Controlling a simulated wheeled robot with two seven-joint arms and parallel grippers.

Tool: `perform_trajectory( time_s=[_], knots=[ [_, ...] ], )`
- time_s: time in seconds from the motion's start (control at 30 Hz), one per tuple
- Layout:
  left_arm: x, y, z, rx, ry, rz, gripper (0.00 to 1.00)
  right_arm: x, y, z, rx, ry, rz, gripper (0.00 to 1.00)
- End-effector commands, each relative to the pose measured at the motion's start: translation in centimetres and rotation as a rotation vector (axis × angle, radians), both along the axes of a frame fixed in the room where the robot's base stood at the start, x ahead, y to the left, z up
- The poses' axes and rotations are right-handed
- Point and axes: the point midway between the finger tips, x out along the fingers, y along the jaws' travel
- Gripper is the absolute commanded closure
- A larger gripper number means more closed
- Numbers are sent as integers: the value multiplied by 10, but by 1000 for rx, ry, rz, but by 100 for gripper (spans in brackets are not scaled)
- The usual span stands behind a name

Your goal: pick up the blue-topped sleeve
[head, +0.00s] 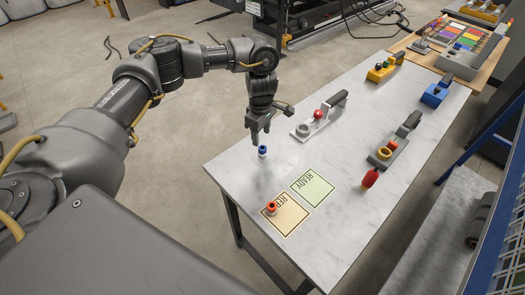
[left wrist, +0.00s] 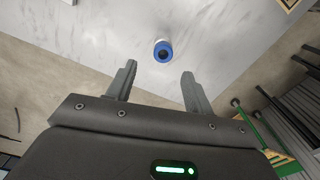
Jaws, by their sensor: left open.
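The blue-topped sleeve (head: 263,150) stands upright on the white marbled table (head: 237,166) near its left edge. In the left wrist view, the sleeve (left wrist: 163,51) shows as a blue ring with a dark hole, beyond the fingertips and roughly midway between them. My left gripper (head: 260,138) is above the sleeve in the head view and points down. In the left wrist view, my left gripper (left wrist: 160,70) has its two fingers apart with nothing between them. The gap between fingertips and sleeve is hard to judge. My right gripper is not seen.
A red-topped sleeve (head: 271,208) stands on the tan REP card (head: 287,222), beside the green READY card (head: 312,186). Grey (head: 388,150), white (head: 312,127), yellow (head: 381,73) and blue (head: 435,95) fixtures stand farther along the table.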

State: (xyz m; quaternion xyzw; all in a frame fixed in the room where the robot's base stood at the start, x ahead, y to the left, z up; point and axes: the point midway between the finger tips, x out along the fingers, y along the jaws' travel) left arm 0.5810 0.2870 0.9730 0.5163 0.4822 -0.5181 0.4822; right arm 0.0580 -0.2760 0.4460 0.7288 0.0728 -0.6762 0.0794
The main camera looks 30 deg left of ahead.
Motion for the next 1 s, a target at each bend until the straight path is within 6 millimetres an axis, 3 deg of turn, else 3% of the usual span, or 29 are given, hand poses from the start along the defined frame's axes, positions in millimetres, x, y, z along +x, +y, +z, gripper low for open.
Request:
perform_trajectory(
  time_s=[0.23,0.6,0.9,1.0],
  knots=[
    [0,-2,-7,0,1,-2,48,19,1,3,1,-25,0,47],
    [-3,-7,-51,-2,1,-1,48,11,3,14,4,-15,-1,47],
    [-3,-6,-56,0,-1,-4,48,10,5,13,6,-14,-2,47],
    [-3,-6,-56,0,-1,-4,60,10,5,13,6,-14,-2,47]
  ],
)
